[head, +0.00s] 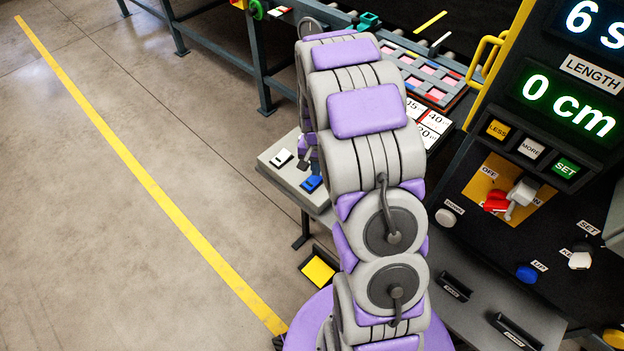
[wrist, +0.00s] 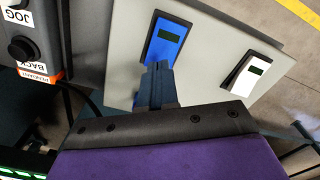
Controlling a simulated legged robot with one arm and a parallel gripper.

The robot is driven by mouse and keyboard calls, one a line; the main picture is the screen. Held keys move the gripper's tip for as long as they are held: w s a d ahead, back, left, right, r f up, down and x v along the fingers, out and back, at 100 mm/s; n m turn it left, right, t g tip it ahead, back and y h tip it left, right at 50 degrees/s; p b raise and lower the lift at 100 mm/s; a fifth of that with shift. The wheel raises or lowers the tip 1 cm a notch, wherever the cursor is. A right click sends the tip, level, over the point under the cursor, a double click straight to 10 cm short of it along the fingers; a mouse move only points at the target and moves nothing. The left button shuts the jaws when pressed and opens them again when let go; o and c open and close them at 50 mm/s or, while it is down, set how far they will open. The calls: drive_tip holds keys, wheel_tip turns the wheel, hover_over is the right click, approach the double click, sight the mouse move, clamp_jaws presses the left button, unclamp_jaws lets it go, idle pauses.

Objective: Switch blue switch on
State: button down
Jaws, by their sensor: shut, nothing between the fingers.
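The blue switch (head: 312,184) is a small rocker with a dark window, set on a pale grey panel (head: 285,180) beside a white switch (head: 282,157). In the wrist view the blue switch (wrist: 168,38) stands upright at the top middle, with the white switch (wrist: 247,76) to its right. My gripper (wrist: 157,68) is shut and empty, its dark fingertips just at the lower end of the blue switch. Whether they touch it I cannot tell. In the head view my arm largely hides the gripper. I cannot tell whether the switch is on or off.
In the wrist view a grey box with JOG and BACK labels (wrist: 30,40) stands left of the panel. In the head view a control console with a red-handled lever (head: 497,202) is at right. Open floor with a yellow line (head: 150,180) lies at left.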

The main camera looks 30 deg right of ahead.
drive_tip(key=shift+f, duration=0.95)
idle(1.0)
drive_tip(key=shift+r, duration=0.1)
drive_tip(key=shift+r+p, duration=1.2)
drive_tip(key=shift+r, duration=2.25)
